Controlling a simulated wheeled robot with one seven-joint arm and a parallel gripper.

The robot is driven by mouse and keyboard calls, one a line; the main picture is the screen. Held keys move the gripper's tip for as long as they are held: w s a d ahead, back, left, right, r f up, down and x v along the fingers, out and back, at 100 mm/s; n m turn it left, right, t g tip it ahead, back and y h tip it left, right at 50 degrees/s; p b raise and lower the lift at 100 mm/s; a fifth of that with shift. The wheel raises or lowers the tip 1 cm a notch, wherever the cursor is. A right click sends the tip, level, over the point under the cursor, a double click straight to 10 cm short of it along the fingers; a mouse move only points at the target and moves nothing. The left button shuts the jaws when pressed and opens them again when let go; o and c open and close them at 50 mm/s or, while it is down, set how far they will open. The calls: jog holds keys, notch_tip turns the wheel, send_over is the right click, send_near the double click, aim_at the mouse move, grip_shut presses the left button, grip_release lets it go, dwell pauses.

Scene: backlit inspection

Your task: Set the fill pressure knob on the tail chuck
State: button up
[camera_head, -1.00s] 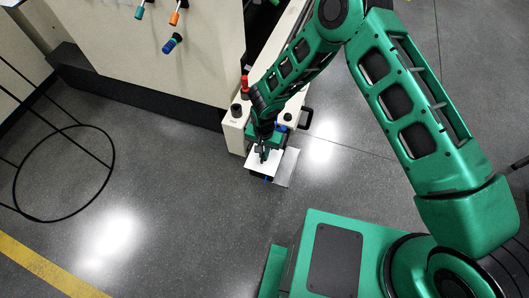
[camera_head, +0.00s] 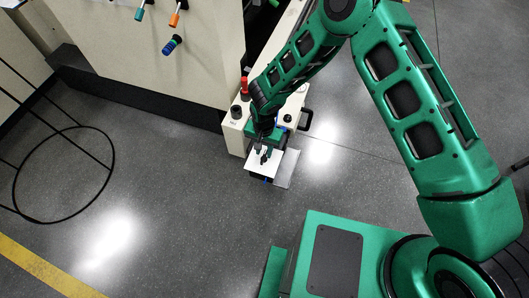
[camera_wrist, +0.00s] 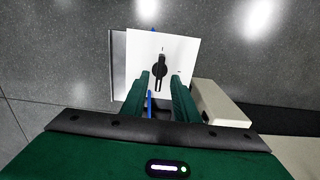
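A black knob (camera_wrist: 160,68) with a long pointer sits on a white plate (camera_wrist: 182,45) in the wrist view. Small dark marks show on the plate above and to the right of the knob. In the head view the white plate (camera_head: 258,167) is at the front of the cream machine, and my gripper largely covers the knob. My gripper (camera_wrist: 162,80) has its two green fingers apart, one on each side of the knob's lower end in the picture. I cannot tell whether the fingers touch the knob. In the head view my gripper (camera_head: 265,153) is over the plate.
The cream machine (camera_head: 160,60) carries coloured handles on its face and a red-topped part (camera_head: 244,85) near my arm. A blue strip (camera_wrist: 152,100) shows behind the fingers. A black wire ring stand (camera_head: 62,175) is at left. The grey floor in front is clear.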

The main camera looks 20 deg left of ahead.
aim_at(264, 155)
notch_tip(264, 155, up, 8)
jog(key=shift+r, duration=0.2)
jog(key=shift+w, duration=0.15)
dwell(0.4)
